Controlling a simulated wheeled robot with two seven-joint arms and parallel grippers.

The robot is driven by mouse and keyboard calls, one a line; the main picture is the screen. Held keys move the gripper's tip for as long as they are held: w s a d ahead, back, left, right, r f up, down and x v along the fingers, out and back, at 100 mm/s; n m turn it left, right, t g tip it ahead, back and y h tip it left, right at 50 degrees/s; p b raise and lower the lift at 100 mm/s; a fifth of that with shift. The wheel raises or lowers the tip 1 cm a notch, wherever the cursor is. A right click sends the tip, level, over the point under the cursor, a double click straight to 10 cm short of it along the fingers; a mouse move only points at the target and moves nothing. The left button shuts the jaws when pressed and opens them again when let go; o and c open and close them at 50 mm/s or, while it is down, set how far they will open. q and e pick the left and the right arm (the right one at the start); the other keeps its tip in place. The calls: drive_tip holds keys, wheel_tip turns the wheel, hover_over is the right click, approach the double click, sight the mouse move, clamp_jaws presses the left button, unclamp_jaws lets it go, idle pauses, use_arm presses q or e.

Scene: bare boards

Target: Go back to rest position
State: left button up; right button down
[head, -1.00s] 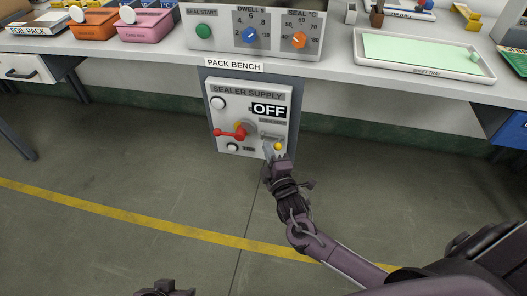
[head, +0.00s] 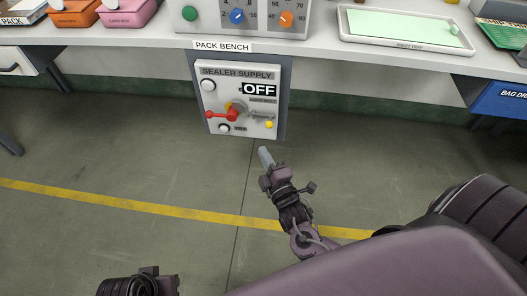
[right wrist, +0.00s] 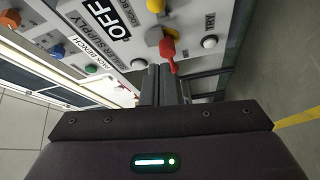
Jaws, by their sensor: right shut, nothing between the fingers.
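My right gripper (head: 265,157) is shut and empty in the head view, below and in front of the sealer supply panel, apart from it. Its two fingers (right wrist: 164,85) lie together in the right wrist view. The sealer supply panel (head: 207,122) hangs under the bench and reads OFF. Its red handle (head: 221,115) points left in the head view; it also shows in the right wrist view (right wrist: 169,52). A dark part of my left arm (head: 138,285) shows at the bottom left of the head view; its fingers are not in view.
The pack bench (head: 150,40) runs across the top, with a control box (head: 213,14), a sheet tray (head: 400,43) and orange and pink bins (head: 127,13).

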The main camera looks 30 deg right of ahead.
use_arm(q)
drive_tip(key=shift+s, duration=0.15)
